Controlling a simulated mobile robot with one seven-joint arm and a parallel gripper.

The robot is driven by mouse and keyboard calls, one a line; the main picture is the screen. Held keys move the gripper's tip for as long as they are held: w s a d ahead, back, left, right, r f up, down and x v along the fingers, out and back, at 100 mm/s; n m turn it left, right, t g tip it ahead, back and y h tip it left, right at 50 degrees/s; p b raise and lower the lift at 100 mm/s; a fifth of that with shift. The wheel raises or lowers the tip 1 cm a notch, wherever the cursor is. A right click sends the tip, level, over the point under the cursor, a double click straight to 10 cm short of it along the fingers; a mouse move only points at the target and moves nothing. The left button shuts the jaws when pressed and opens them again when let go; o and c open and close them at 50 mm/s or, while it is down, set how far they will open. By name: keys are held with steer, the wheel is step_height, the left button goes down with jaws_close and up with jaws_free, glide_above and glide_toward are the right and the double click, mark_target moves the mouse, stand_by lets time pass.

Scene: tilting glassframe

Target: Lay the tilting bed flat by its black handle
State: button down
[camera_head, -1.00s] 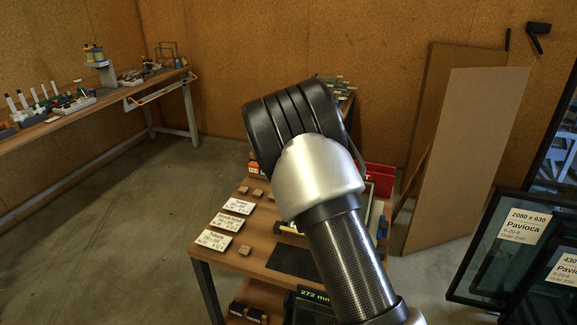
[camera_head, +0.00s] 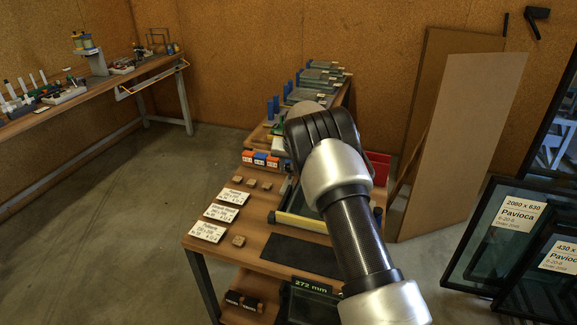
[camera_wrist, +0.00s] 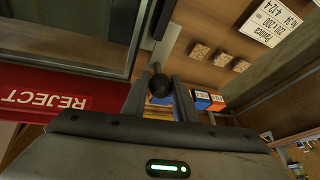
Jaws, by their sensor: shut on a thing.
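The tilting bed shows in the head view as a grey frame (camera_head: 300,221) with a yellowish front edge around dark glass, on the wooden table. My arm covers its right part, so I cannot tell its exact tilt there. In the wrist view its grey rail and glass pane (camera_wrist: 75,30) fill the upper left. The black handle (camera_wrist: 159,84), a round knob, sits between the two fingers of my gripper (camera_wrist: 159,98). My gripper is shut on it. In the head view my gripper and the handle are hidden behind my arm.
A red REJECT bin (camera_wrist: 45,95) is close beside my gripper. Orange and blue boxes (camera_head: 260,158), wooden blocks and price cards (camera_head: 222,212) lie on the table. A dark mat (camera_head: 302,255) is in front of the bed. Glass panels (camera_head: 500,235) and leaning boards (camera_head: 462,140) stand at right.

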steer(key=shift+w+d+f+b, duration=0.15)
steer(key=shift+f+b, duration=0.1)
steer(key=shift+f, duration=0.3)
steer(key=shift+w+d+f+b, duration=0.15)
steer(key=shift+f+b, duration=0.1)
steer(key=shift+f, duration=0.3)
steer(key=shift+a+f, duration=0.1)
steer(key=c, duration=1.7)
jaws_free()
steer(key=shift+w+f, duration=0.1)
steer(key=v, duration=1.7)
steer(key=shift+r+p, duration=0.3)
